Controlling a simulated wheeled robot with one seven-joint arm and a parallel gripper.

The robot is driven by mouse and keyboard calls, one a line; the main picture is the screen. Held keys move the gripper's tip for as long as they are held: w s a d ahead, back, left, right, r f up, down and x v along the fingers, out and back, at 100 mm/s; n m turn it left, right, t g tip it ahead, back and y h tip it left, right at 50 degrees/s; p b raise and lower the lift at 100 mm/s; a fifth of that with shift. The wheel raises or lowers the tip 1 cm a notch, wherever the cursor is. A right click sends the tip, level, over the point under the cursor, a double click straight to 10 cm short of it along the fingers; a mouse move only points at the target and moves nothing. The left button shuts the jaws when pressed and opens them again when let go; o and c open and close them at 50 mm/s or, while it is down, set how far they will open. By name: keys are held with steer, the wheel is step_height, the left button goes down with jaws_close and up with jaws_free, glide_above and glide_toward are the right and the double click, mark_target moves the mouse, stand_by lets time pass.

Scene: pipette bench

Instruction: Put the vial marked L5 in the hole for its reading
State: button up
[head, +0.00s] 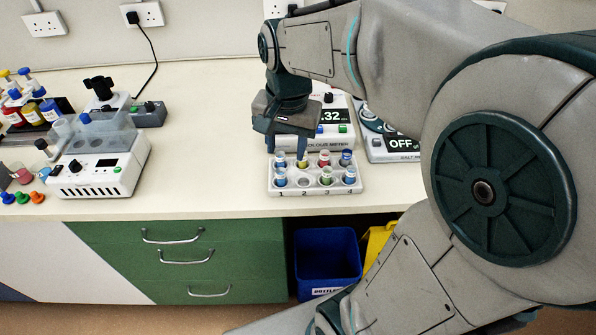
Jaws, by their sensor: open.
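A white rack (315,187) stands near the bench's front edge. Its front holes are numbered 1 to 4. Vials stand in front holes 1, 3 and 4; front hole 2 (304,182) looks empty. The back row holds a light-blue vial (280,159), a yellow one (302,161), a red one (324,159) and a dark-blue one (346,158). No L5 mark is legible. My gripper (287,146) is open, pointing down over the left of the back row, close to the yellow vial. A colour meter (342,138) behind it shows ".32", its left part hidden by my gripper.
A second meter (392,147) reading "OFF" stands to the right, partly behind my arm. A white device with a clear cover (100,175) and coloured bottles (33,110) stand at left. The bench between is clear. A blue bin (327,260) is below.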

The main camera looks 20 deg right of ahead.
steer(key=s+f+n+t, duration=0.2)
steer(key=s+f+n, duration=0.1)
steer(key=s+n, duration=0.4)
steer(key=shift+s, duration=1.2)
steer(key=shift+c, duration=0.7)
